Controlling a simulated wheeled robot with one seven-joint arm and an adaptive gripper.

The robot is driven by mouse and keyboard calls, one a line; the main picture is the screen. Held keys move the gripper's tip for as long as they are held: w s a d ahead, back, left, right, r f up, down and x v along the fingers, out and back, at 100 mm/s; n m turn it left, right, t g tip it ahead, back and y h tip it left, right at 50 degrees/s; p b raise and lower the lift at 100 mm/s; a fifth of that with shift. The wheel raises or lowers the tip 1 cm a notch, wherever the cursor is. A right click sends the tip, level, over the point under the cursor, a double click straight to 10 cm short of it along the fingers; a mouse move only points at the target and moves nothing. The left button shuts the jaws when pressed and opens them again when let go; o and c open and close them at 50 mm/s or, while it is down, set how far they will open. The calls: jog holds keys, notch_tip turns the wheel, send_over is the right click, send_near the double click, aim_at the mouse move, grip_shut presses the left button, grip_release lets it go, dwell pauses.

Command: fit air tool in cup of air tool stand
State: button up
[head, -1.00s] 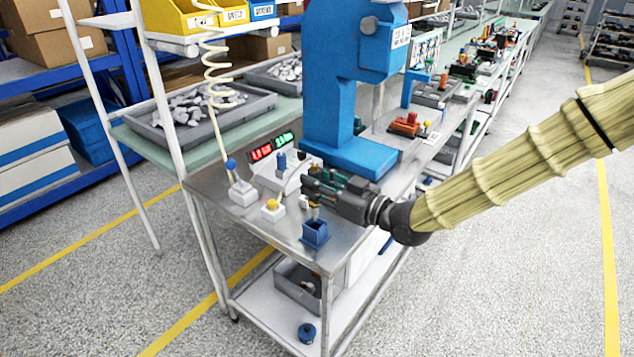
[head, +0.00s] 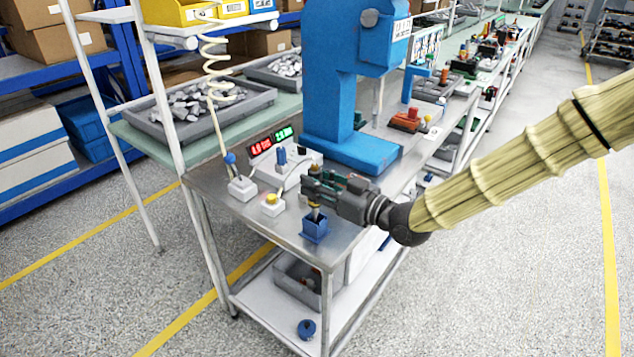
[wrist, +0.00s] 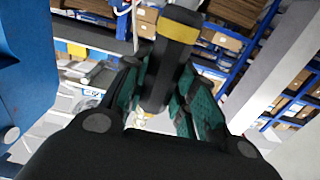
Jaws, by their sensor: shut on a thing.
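My gripper (head: 314,187) is shut on the air tool, a dark upright tool with a brass-coloured lower end (head: 314,213). In the wrist view the tool (wrist: 178,50) is black with a yellow band and stands between my green-padded fingers. The air tool stand's blue square cup (head: 315,231) is on the front corner of the steel bench, directly below my gripper. The tool's lower end is at the cup's mouth. I cannot tell how far inside it is, as the cup's walls hide the tip.
A blue press (head: 350,150) rises behind my gripper. Red and green displays (head: 270,143) stand behind. The bench's front edge is close to the cup.

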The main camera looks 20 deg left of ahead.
jog(key=shift+f+b, duration=1.1)
jog(key=shift+f, duration=0.75)
jog(key=o, duration=1.1)
jog(key=v, duration=1.2)
jog(key=o, duration=1)
jog(key=shift+o, duration=0.2)
jog(key=shift+r, duration=0.15)
